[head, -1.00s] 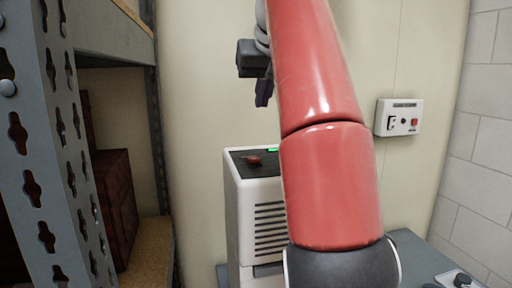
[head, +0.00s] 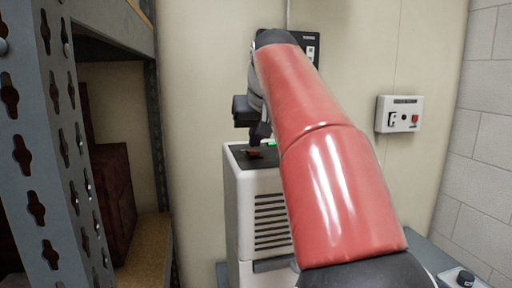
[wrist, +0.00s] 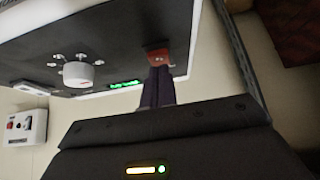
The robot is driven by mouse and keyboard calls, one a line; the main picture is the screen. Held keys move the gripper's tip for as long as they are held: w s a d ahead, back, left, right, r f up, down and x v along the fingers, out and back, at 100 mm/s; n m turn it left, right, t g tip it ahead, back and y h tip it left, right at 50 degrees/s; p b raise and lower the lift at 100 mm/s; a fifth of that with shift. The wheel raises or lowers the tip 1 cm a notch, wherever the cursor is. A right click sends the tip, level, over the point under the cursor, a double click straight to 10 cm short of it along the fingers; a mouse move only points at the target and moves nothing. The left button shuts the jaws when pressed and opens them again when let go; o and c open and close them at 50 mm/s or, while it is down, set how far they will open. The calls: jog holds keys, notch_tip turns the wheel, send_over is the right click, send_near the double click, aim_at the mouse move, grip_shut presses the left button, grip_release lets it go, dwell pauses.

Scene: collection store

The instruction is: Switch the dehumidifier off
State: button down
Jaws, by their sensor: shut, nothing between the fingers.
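The dehumidifier (head: 262,215) is a white upright box with side vents and a dark top panel. A red rocker switch (head: 255,153) sits on that panel, beside a lit green display (head: 271,143). In the wrist view the red switch (wrist: 158,56) is right at my fingertips, with the green display (wrist: 125,84) and a white knob (wrist: 78,73) to its left. My gripper (head: 259,140) is shut and empty, pointing down over the switch. The fingertips (wrist: 158,70) appear at or touching the switch; contact is hard to confirm. They partly hide it.
A metal shelving rack (head: 60,160) with dark red boxes (head: 113,190) stands at the left. A wall control box (head: 399,114) with a red button is at the right. A grey surface (head: 425,250) lies at the lower right. A dark panel (head: 308,52) hangs behind my arm.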

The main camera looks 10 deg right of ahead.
jog(key=shift+f, duration=0.25)
jog(key=b, duration=0.1)
jog(key=f+b, duration=0.1)
jog(key=b, duration=0.1)
jog(key=shift+s+f+t, duration=0.2)
jog(key=shift+f+t, duration=0.05)
jog(key=shift+t, duration=0.15)
jog(key=shift+r, duration=0.4)
jog(key=shift+r+p, duration=0.1)
jog(key=shift+p, duration=0.2)
jog(key=shift+r+p, duration=0.7)
jog(key=shift+p, duration=0.05)
jog(key=shift+r, duration=0.15)
jog(key=shift+r+p, duration=0.25)
jog(key=shift+p, duration=0.2)
jog(key=p+v, duration=0.3)
jog(key=v, duration=0.9)
jog(key=shift+s, duration=0.3)
